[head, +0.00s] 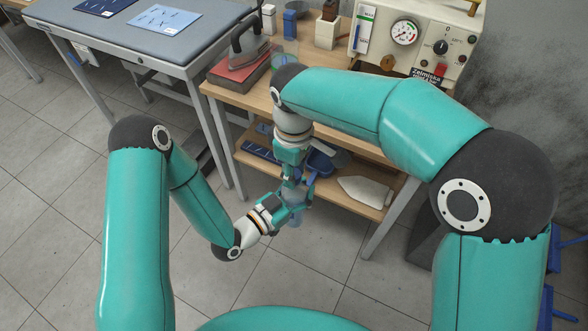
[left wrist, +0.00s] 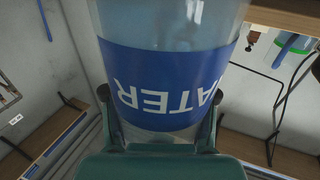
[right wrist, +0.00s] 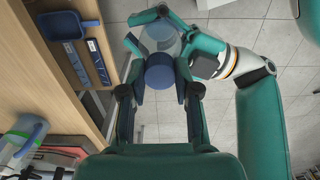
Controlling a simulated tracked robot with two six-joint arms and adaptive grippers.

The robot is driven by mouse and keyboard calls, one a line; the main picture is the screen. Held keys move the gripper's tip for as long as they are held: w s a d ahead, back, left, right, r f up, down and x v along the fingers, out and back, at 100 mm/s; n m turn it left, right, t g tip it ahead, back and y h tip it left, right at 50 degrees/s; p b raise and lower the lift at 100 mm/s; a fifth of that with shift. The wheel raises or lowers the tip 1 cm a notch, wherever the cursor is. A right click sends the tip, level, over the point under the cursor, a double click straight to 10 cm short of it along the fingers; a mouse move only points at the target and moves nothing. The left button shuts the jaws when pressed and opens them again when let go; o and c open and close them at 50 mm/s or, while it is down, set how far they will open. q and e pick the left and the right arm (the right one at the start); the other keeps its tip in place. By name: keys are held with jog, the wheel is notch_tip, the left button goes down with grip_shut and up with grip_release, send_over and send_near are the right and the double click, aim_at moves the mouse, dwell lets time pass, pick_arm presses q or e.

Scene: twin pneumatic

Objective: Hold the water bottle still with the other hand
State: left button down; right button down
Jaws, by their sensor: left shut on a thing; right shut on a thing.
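The water bottle (head: 296,219) hangs in the air in front of the wooden stand. It is clear, with a blue label (left wrist: 165,88) whose white lettering is upside down in the left wrist view. My left gripper (head: 277,208) is shut on the bottle's body from the side. Its two fingers flank the label in the left wrist view. My right gripper (head: 297,184) comes from above and is shut on the bottle at its dark blue cap (right wrist: 160,72). In the head view the grippers hide most of the bottle.
The wooden stand (head: 222,98) has an iron (head: 246,45) and a gauge panel (head: 404,38) on top. A grey table (head: 100,35) stands at the left.

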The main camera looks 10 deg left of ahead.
jog(key=c, duration=0.8)
grip_release()
jog(key=shift+o, duration=0.2)
notch_tip(320, 180, up, 12)
jog(key=shift+w+f, duration=0.1)
